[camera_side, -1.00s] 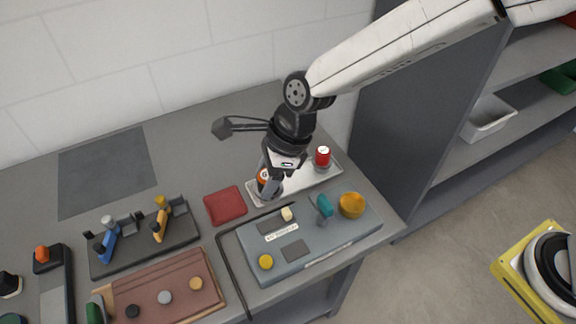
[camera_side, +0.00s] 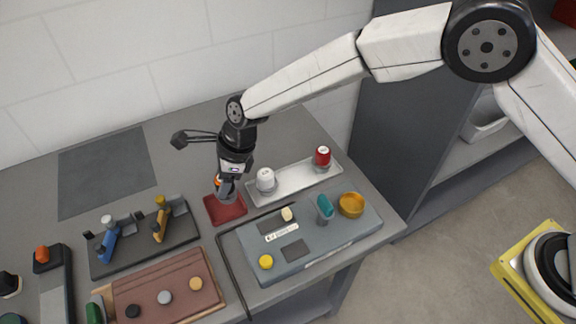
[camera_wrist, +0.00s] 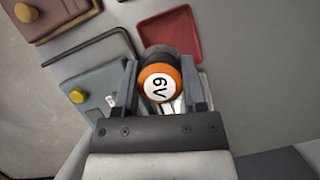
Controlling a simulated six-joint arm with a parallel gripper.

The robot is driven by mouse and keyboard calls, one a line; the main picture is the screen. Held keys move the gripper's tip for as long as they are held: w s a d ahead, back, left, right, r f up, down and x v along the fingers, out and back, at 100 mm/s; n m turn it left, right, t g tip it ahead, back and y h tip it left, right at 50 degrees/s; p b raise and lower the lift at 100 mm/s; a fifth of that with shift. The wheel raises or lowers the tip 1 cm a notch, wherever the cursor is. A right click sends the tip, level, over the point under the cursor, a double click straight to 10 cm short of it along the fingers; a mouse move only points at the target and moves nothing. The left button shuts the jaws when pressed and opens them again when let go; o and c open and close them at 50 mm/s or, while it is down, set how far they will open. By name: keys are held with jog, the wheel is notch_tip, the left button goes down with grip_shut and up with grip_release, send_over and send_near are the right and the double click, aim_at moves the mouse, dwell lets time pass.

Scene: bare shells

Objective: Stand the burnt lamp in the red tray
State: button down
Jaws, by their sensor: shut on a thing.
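In the side view, my gripper (camera_side: 226,192) is over the back part of the red tray (camera_side: 228,212), and only a bit of the orange lamp (camera_side: 217,181) shows beside the fingers. The red tray also shows in the wrist view (camera_wrist: 178,28), beyond the lamp. I cannot tell whether the lamp touches the tray floor.
A pale long tray (camera_side: 295,180) to the right holds a white-topped piece (camera_side: 265,176) and a red-topped piece (camera_side: 322,155). A grey-blue panel (camera_side: 345,235) stands in front. A dark rack with tools (camera_side: 140,245) lies left.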

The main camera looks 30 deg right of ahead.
jog(key=shift+w+a+f, duration=0.3)
jog(key=shift+w+f, duration=0.2)
jog(key=shift+f, duration=0.2)
jog(key=shift+w+a+f, duration=0.1)
jog(key=shift+w+f, duration=0.05)
jog(key=shift+f, duration=0.05)
jog(key=shift+w+f, duration=0.1)
jog(key=shift+f, duration=1.5)
jog(key=shift+f, duration=0.1)
jog(key=shift+c, duration=0.7)
grip_release()
jog(key=v, duration=1.2)
